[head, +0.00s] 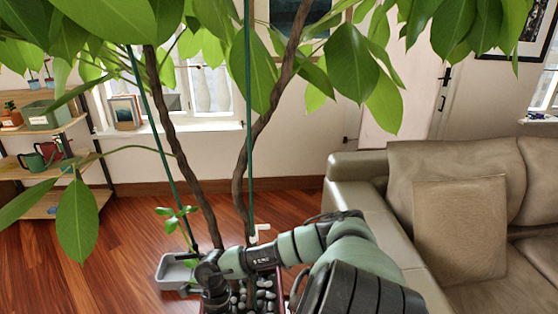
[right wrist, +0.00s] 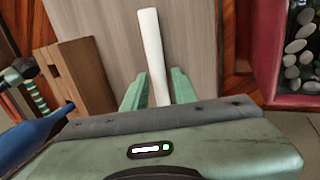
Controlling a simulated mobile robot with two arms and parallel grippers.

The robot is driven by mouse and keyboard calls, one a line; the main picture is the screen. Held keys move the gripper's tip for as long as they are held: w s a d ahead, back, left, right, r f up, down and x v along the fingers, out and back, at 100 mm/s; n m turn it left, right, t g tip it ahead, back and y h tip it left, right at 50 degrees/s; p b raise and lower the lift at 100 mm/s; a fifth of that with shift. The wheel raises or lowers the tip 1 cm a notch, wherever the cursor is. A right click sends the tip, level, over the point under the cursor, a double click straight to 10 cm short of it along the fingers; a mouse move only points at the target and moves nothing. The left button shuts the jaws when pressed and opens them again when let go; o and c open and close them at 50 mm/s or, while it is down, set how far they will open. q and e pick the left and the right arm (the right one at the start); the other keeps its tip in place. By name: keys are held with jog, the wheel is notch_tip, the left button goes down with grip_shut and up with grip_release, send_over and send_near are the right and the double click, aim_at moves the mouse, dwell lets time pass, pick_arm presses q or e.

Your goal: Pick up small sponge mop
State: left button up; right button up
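In the right wrist view a smooth white stick (right wrist: 152,50), which looks like the handle of the small sponge mop, stands out between my right gripper's fingers. No sponge head shows on it. My right gripper (right wrist: 156,86) has its two green fingers apart, one on each side of the stick, with a gap visible on both sides. The stick's lower end is hidden behind the gripper body. My left gripper is not in view.
A plant pot with stones (right wrist: 300,60) is close on the right in the wrist view. A wooden block (right wrist: 78,72) and a blue object (right wrist: 35,130) are at the left. A grey tray (head: 174,272) lies on the floor. A sofa (head: 440,200) stands right.

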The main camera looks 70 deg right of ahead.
jog(key=shift+s+a+f, duration=0.2)
jog(key=shift+s+f, duration=0.05)
jog(key=shift+c, duration=0.4)
jog(key=shift+f, duration=0.1)
grip_shut()
